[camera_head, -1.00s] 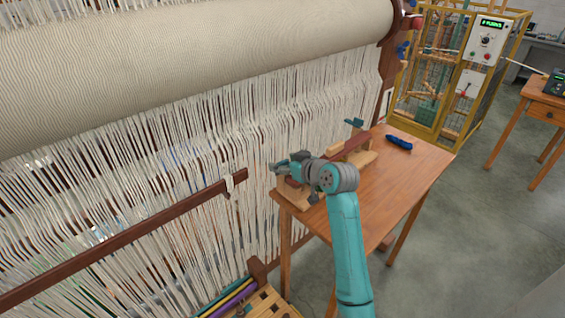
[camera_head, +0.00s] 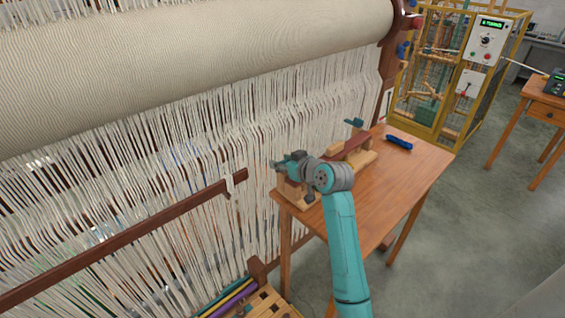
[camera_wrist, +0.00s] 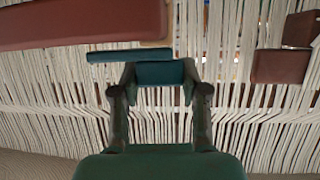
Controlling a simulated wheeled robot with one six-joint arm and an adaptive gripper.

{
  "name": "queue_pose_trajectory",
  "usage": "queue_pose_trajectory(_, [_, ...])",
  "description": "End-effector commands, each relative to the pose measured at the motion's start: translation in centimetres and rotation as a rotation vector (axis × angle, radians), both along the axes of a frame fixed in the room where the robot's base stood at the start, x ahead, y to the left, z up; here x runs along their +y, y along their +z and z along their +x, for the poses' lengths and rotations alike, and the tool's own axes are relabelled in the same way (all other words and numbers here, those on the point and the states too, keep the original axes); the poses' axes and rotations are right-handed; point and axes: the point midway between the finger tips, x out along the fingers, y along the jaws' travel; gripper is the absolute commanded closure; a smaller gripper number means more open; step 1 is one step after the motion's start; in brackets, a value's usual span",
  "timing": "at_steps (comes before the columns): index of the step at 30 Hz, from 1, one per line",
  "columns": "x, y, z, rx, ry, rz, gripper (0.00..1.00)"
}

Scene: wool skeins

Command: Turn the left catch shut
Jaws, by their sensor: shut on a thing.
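The left catch (camera_wrist: 160,73) is a teal piece between the two fingers of my gripper (camera_wrist: 159,76) in the wrist view. The fingers are shut on it from both sides. A thin teal bar (camera_wrist: 125,56) lies just above it, below a dark red beam (camera_wrist: 80,24) with a pale wooden end. In the head view my gripper (camera_head: 285,164) is at the near left end of the wooden holder (camera_head: 302,199) and largely hides the left catch. The other catch (camera_head: 354,122), also teal, stands raised at the holder's far end.
The holder stands on a wooden table (camera_head: 415,180) against the loom's hanging warp threads (camera_head: 240,150). A blue tool (camera_head: 399,142) lies at the table's far side. A brown loom bar (camera_head: 140,236) ends left of my gripper. The table's right part is clear.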

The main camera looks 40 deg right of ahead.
Motion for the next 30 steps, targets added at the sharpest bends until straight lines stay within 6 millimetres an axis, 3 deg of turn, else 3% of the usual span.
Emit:
queue_pose_trajectory(8, [0.26,0.02,0.08,-0.001,-0.123,-0.001,0.9])
queue_pose_trajectory(30, [0.23,0.12,0.17,-0.002,-0.751,-0.002,0.9])
